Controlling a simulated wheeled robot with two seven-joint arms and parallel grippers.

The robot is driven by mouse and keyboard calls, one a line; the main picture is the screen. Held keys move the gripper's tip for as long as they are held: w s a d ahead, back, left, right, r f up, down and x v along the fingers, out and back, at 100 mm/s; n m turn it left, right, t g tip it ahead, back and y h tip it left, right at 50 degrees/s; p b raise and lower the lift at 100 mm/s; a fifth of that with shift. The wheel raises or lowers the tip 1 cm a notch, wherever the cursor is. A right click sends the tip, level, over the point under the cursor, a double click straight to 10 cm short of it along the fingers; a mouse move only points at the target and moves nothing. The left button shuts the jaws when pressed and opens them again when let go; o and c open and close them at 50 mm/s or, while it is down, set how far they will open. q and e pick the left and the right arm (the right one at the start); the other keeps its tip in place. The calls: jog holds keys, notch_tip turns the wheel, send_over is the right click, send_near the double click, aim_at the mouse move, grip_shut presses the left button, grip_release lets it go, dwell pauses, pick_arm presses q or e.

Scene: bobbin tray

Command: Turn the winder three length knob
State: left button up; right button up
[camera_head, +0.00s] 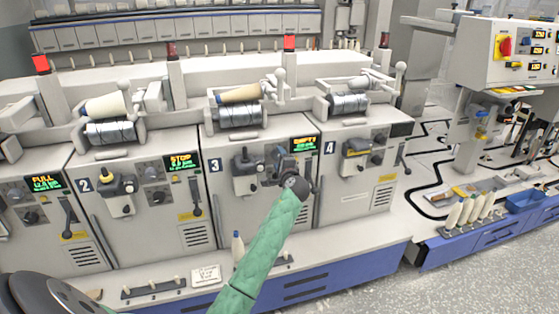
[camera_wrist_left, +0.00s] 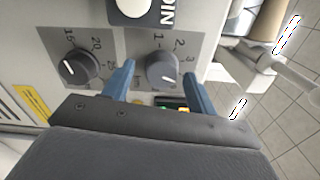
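Winder three (camera_head: 225,185) is the unit marked 3 in the head view, with a lit screen (camera_head: 303,144). My left gripper (camera_head: 285,172) is at its front panel and hides the knobs there. In the left wrist view, a grey knob (camera_wrist_left: 162,69) with a 1-2-3 scale lies between the tips of my open left gripper (camera_wrist_left: 158,73). A gap shows between the knob and the left finger; the right finger is close beside it. A black knob (camera_wrist_left: 79,67) with a 15-20-25 scale sits to the left, outside the fingers. No length label is readable. My right gripper is out of view.
Winder two (camera_head: 150,190) and winder four (camera_head: 350,180) stand on either side, with levers and knobs sticking out. A control box (camera_head: 520,50) stands at the right.

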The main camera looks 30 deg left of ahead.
pick_arm(q)
jog(key=shift+s+d, duration=0.3)
jog(key=shift+d, duration=0.1)
jog(key=b+v, duration=0.1)
jog(key=v, duration=0.5)
jog(key=shift+s+d, duration=0.25)
jog(key=shift+s, duration=0.05)
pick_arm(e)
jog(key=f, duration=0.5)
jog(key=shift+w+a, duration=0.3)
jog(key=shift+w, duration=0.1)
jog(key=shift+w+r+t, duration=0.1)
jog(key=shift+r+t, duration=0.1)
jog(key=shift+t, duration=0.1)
